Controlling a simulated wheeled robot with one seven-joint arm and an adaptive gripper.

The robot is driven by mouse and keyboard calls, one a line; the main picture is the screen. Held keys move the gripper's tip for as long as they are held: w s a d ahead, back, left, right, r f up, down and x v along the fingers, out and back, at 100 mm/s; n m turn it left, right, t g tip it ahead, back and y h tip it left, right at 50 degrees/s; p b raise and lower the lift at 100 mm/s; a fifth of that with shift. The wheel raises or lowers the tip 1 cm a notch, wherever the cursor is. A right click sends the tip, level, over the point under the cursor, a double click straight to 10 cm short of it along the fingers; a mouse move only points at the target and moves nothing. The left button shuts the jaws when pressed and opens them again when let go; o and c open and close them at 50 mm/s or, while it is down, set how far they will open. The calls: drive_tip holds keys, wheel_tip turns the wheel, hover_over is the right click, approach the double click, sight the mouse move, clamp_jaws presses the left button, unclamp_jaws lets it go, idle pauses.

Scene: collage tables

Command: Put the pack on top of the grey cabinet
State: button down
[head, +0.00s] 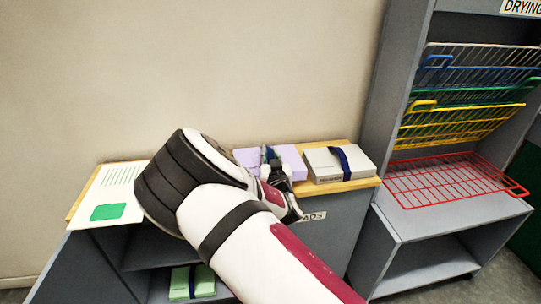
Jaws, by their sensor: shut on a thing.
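A lilac pack (291,157) with a dark band is at the back of the grey cabinet's wooden top, left of a grey-white pack (325,163) with a dark blue band. My gripper (269,160) is at the middle of the lilac pack, shut on it near the band. My wrist hides the pack's front, so I cannot tell whether it rests on the top or is just above it. The grey cabinet (338,225) has a partly hidden label ending in "ADS". A green pack (180,284) with a dark band lies on a lower shelf inside.
A white sheet with a green block (118,212) lies on the left end of the top. A grey drying rack (386,130) with blue, green, yellow and red wire shelves (450,182) stands close on the right. A plain wall is behind.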

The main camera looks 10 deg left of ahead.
drive_tip(key=shift+f, duration=1.25)
drive_tip(key=c, duration=1.4)
unclamp_jaws()
drive_tip(key=shift+f, duration=0.15)
drive_tip(key=shift+c, duration=0.2)
drive_tip(key=shift+s, duration=0.1)
drive_tip(key=v, duration=1.2)
drive_tip(key=shift+p, duration=0.4)
